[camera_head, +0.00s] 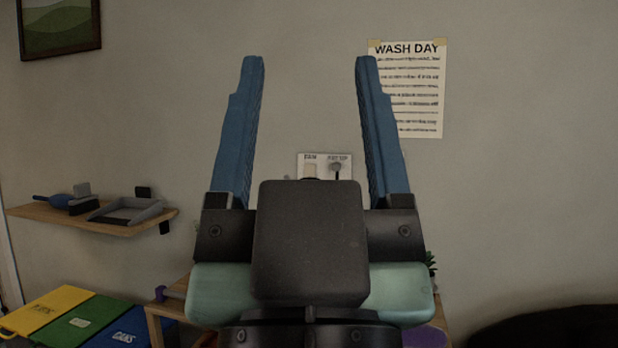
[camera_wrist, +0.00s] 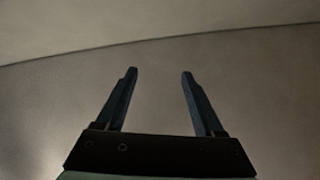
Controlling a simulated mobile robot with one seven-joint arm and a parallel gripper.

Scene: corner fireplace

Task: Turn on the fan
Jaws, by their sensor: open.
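A white wall plate (camera_head: 343,158) is partly hidden behind my gripper. It carries a cream switch (camera_head: 309,171) on the left and a round grey knob or toggle (camera_head: 336,167) on the right, each under a small label I cannot read surely. My gripper (camera_head: 310,70) is open and empty, its two blue fingers pointing up. In the head view the plate shows between the fingers, low down; whether they touch the wall I cannot tell. In the wrist view my gripper (camera_wrist: 158,75) stands against bare wall and ceiling. No fan shows in either view.
A wooden shelf (camera_head: 95,220) with a dustpan-like tray (camera_head: 128,210) and brush is on the left wall. Yellow, green and blue bin lids (camera_head: 82,322) are below it. A "WASH DAY" sheet (camera_head: 415,90) hangs right of my gripper. A dark rounded object (camera_head: 550,328) is at lower right.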

